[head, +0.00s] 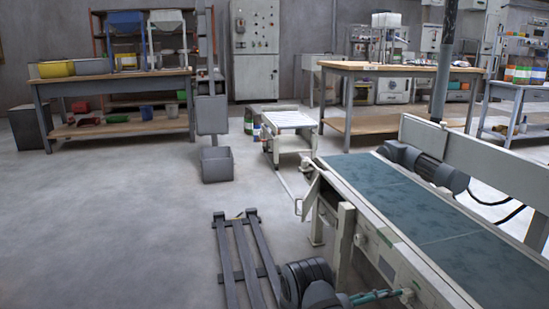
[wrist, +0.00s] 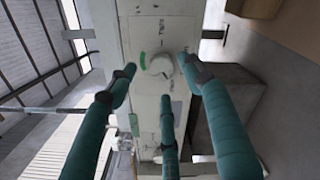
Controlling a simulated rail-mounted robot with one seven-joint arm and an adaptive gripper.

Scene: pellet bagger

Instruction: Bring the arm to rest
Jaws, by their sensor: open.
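My gripper (wrist: 158,72) has teal fingers, which are spread open around a pale round knob (wrist: 161,65) on a white panel (wrist: 150,30). Nothing is held between the fingers. I cannot tell whether any fingertip touches the knob or panel. A green mark (wrist: 142,60) lies just left of the knob. In the head view my gripper (head: 403,293) is at the bottom edge, close to the near side of the conveyor (head: 420,215). Most of my arm is out of the picture there.
The conveyor frame stands right beside my gripper. A dark slatted rail frame (head: 245,260) lies on the floor to the left. A small white roller table (head: 290,122) and a grey bin (head: 217,164) stand farther back. The floor at left is clear.

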